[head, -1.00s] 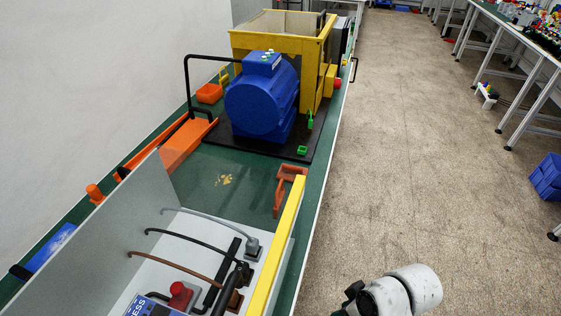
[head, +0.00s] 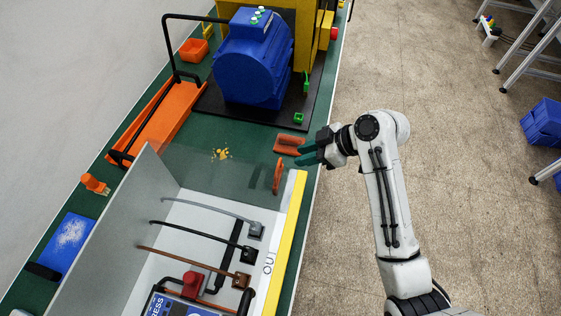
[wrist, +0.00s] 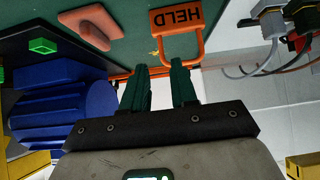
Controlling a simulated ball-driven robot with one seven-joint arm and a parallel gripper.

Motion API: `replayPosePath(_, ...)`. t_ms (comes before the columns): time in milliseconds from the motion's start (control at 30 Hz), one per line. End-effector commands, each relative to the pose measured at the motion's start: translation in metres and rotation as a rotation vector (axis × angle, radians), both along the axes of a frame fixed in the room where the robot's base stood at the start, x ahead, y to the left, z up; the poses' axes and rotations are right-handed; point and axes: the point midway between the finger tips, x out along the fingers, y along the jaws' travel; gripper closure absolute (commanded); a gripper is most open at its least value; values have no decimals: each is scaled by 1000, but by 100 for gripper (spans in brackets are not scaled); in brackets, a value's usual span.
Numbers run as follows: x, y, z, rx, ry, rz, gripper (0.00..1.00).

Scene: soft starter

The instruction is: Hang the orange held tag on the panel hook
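The orange tag lettered HELD (wrist: 178,16) shows at the top of the wrist view, with its orange loop (wrist: 178,47) towards my fingertips. I take it to be the narrow orange piece (head: 278,176) beside the yellow edge in the head view. My gripper (head: 306,154) has dark green fingers; they also show in the wrist view (wrist: 160,80), apart with nothing between them. The tips are close to the loop, but contact cannot be told. I cannot tell the hook for certain.
A paler orange piece (head: 289,143) lies near the black base (head: 215,112) of the blue motor (head: 255,65). The yellow strip (head: 287,235) edges the panel. Open floor (head: 430,90) lies to the right.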

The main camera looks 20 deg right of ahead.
Motion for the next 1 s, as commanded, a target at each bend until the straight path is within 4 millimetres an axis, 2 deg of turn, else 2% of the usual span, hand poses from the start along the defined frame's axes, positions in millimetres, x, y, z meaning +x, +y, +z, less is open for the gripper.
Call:
replayPosePath(33, 3, 5, -11, -1, 0, 3, 72)
replayPosePath(400, 22, 32, -39, -1, 2, 2, 72)
replayPosePath(933, 29, 41, -46, -1, 1, 0, 72)
replayPosePath(1000, 28, 41, -46, -1, 1, 0, 75)
